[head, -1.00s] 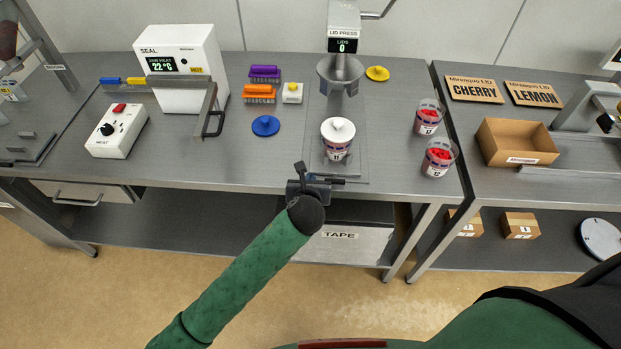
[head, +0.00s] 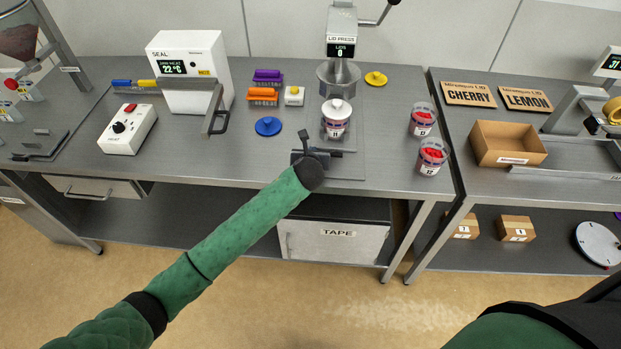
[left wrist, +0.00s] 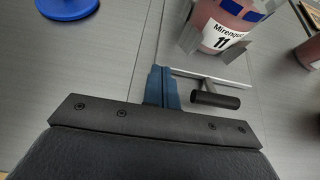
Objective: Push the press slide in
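The press slide (left wrist: 232,82) carries a white-lidded cup marked 11 (head: 336,121); the cup also shows in the left wrist view (left wrist: 222,28). The cup stands upright just in front of the lid press (head: 341,48) and its grey bell-shaped head. The slide's black handle (left wrist: 215,100) points toward me. My left gripper (head: 318,155) is at the slide's front edge, beside the handle. In the left wrist view its blue fingers (left wrist: 161,86) are together with nothing between them. Their tips are at the slide's front bar; exact contact is unclear. My right gripper is out of view.
A blue lid (head: 268,126) lies left of the slide, a yellow lid (head: 376,79) behind right. Two open cups with red contents (head: 432,157) stand to the right. The white sealer (head: 188,70) is at the left. The bench between sealer and blue lid is fairly clear.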

